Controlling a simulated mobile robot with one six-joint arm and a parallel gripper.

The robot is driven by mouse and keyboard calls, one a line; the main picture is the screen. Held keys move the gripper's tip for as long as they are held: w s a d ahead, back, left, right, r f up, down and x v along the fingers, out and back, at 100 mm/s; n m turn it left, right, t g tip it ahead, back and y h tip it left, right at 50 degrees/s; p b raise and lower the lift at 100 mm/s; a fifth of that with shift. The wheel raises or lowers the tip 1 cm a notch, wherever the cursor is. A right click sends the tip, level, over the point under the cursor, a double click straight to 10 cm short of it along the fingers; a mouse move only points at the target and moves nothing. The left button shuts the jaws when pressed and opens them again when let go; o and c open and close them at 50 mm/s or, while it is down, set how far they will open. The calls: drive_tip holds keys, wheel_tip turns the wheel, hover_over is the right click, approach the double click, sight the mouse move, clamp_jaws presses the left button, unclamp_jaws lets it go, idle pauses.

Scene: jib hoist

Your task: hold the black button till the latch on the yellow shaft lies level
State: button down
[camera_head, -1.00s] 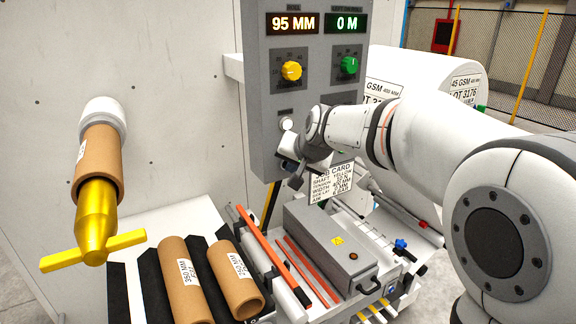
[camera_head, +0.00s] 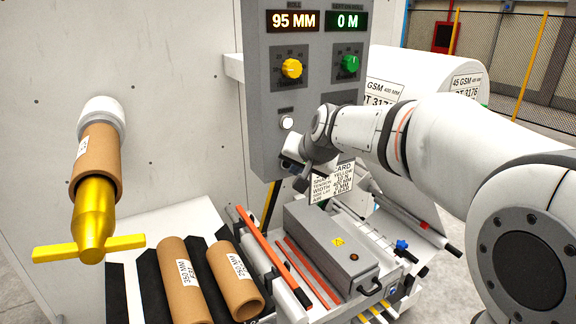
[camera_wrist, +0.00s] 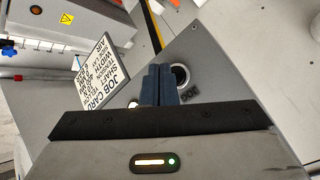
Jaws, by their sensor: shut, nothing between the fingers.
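The yellow shaft (camera_head: 95,205) sticks out of the wall at left through a brown core. Its latch, a yellow crossbar (camera_head: 120,243) at the shaft's end, is close to level, its right end slightly higher in the picture. The black button (camera_wrist: 181,74) shows in the wrist view, set in a pale ring on the grey panel, partly hidden by my fingers. My gripper (camera_wrist: 165,68) is shut and empty, with its fingertips at the button's edge. I cannot tell whether they press it. In the head view my wrist hides the button.
The grey control panel (camera_head: 262,80) carries a yellow knob (camera_head: 291,69), a green knob (camera_head: 350,64) and a pale lit button (camera_head: 287,123). A job card (camera_wrist: 103,74) hangs beside my fingers. Cardboard cores (camera_head: 184,281) lie on the bench below, beside a grey box (camera_head: 332,246).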

drive_tip(key=shift+s+d+b, duration=0.65)
drive_tip(key=shift+s+d, duration=0.05)
drive_tip(key=shift+s, duration=0.35)
drive_tip(key=shift+s+d+b, duration=0.65)
drive_tip(key=shift+s+d, duration=0.05)
drive_tip(key=shift+s, duration=0.35)
